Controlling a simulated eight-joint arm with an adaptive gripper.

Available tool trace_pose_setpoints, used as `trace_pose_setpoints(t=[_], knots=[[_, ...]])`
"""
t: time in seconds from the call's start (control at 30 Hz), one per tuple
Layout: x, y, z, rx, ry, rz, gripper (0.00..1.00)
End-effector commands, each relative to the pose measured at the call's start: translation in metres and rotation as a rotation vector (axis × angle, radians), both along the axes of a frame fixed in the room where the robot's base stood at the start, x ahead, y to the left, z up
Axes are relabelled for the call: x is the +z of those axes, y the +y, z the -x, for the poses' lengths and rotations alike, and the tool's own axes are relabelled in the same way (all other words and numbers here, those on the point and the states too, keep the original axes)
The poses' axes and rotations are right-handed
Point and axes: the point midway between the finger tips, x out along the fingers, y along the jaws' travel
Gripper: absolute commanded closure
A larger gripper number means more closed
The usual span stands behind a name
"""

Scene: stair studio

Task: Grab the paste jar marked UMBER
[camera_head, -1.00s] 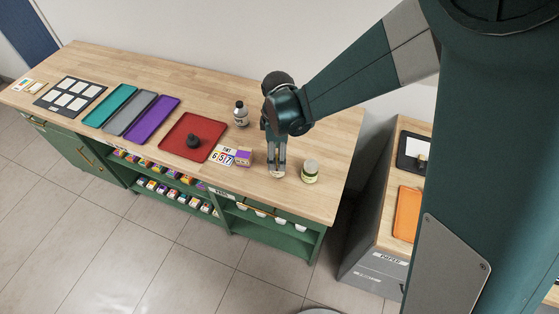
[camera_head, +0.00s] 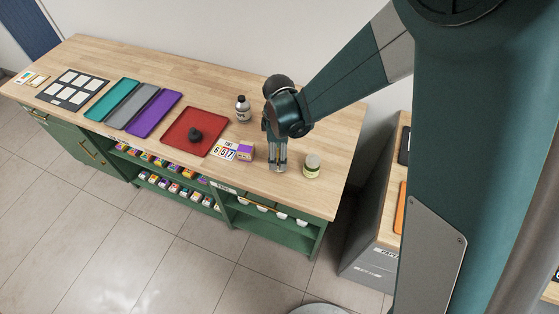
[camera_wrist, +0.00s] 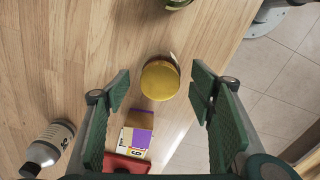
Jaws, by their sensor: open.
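A round jar with a yellow lid (camera_wrist: 160,80) stands below my gripper, between the two fingers in the wrist view. My gripper (camera_head: 279,166) points down over the right part of the bench; its fingers are open, with a gap on each side of the lid. In the head view the fingers mostly hide this jar. A second jar (camera_head: 312,166), with a pale greenish lid and a light label, stands just right of the gripper; its edge shows at the top of the wrist view (camera_wrist: 178,4). No jar label is readable, so I cannot tell which is UMBER.
A dark-capped bottle (camera_head: 243,109) stands behind and left of the gripper. A purple and white box (camera_head: 246,151) and number cards (camera_head: 225,150) lie close on the left. A red tray (camera_head: 181,124) lies beyond them. The bench's front edge is near the gripper.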

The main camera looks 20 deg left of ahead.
Motion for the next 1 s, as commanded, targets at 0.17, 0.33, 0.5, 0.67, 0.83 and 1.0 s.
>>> trace_pose_setpoints(t=[0.17, 0.33, 0.5, 0.67, 0.83, 1.0], knots=[[0.000, 0.000, 0.000, 0.000, 0.000, 0.000, 0.46], [-0.001, 0.000, 0.000, 0.000, 0.000, 0.000, 0.46], [-0.009, 0.000, 0.000, 0.000, 0.000, 0.000, 0.46], [-0.023, -0.001, -0.001, 0.000, 0.000, 0.000, 0.46], [-0.039, -0.002, -0.001, 0.000, 0.000, 0.000, 0.46], [-0.050, -0.002, -0.001, 0.000, 0.000, 0.000, 0.46]])
